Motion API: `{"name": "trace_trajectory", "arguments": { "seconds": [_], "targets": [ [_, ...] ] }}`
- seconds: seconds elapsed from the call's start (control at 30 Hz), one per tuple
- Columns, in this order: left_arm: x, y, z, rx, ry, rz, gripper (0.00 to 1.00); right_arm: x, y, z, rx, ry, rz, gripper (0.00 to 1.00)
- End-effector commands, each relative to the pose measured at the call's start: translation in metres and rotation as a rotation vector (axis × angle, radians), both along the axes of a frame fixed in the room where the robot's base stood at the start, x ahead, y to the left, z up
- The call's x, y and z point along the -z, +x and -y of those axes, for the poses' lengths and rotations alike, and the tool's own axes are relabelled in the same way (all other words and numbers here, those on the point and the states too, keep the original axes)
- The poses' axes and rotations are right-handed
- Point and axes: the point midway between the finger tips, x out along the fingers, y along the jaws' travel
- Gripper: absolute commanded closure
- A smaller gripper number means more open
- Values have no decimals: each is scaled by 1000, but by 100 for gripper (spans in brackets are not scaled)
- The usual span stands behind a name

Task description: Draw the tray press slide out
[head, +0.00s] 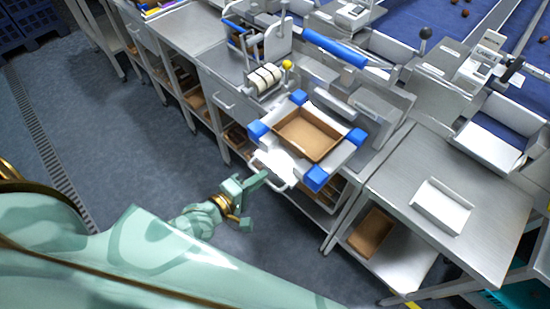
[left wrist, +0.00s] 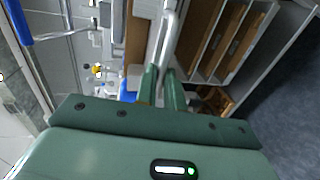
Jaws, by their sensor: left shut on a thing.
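The tray press slide (head: 348,147) carries a brown tray (head: 333,150) between blue corner blocks at the front of the press. It stands out past the bench front. A pale loop handle (head: 270,172) is at its near side. My left gripper (head: 262,177) is at that handle, shut on it. In the left wrist view, the silver handle bar (left wrist: 166,38) runs up from between the closed fingers of my left gripper (left wrist: 162,82). My right gripper is not in view.
A steel table (head: 397,172) with a white tray (head: 442,205) stands to the right. Another brown tray (head: 371,232) lies on its lower shelf. A blue roller handle (head: 335,47) is above the press. The floor (head: 270,235) in front is clear.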

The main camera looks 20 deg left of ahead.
Motion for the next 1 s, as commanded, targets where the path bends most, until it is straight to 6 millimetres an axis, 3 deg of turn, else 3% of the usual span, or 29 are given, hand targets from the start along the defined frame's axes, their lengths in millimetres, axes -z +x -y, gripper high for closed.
{"name": "trace_trajectory", "arguments": {
  "seconds": [0.1, 0.3, 0.87, 0.9, 0.93, 1.0],
  "targets": [
    [-1, -22, -8, 2, 2, -4, 100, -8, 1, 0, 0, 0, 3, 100],
    [0, -45, -16, 2, 2, -2, 100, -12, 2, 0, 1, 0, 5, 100],
    [1, -55, -19, 1, 0, -1, 100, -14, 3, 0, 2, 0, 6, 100],
    [1, -55, -19, 1, 0, -1, 79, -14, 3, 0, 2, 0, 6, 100],
    [1, -55, -19, 1, 0, -1, 71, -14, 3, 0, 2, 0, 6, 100],
    [1, -54, -19, 1, 0, -1, 68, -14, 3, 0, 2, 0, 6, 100]
  ]
}}
